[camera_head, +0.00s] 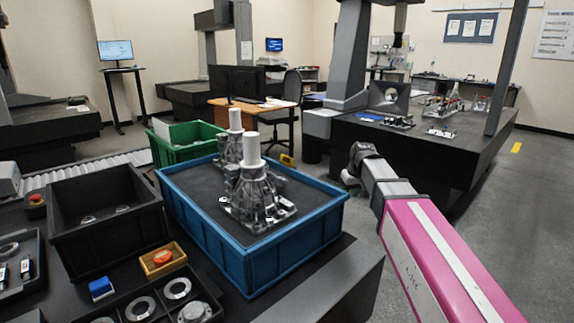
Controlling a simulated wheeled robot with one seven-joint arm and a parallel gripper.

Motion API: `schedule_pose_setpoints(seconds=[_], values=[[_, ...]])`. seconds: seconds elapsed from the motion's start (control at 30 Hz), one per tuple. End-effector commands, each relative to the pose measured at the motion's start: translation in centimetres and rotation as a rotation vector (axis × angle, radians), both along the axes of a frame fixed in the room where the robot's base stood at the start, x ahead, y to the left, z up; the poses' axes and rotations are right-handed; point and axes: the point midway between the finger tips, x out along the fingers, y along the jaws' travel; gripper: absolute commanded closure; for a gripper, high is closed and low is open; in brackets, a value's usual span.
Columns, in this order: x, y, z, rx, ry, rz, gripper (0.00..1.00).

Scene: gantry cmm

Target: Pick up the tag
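I cannot make out for certain which thing is the tag. A small yellow piece (287,160) with dark marks shows just behind the far rim of the blue crate (291,262); it is too small to read. My pink and grey arm reaches in from the lower right and ends, as far as I see, in a dark joint right of the blue crate. The fingers of my gripper do not show.
The blue crate holds metal castings (257,196) with white cylinders. A black bin (107,235), a yellow tray (163,262) with a red-orange part and a blue block (101,288) stand left. A green crate (166,155) is behind. Floor (400,270) is open at right.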

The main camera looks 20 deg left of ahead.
Motion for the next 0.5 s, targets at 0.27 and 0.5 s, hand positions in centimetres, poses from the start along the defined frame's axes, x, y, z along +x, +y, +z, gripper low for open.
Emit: schedule_pose_setpoints(seconds=[0.27,0.5], values=[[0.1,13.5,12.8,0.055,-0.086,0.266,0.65],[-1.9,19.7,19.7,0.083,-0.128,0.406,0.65]])
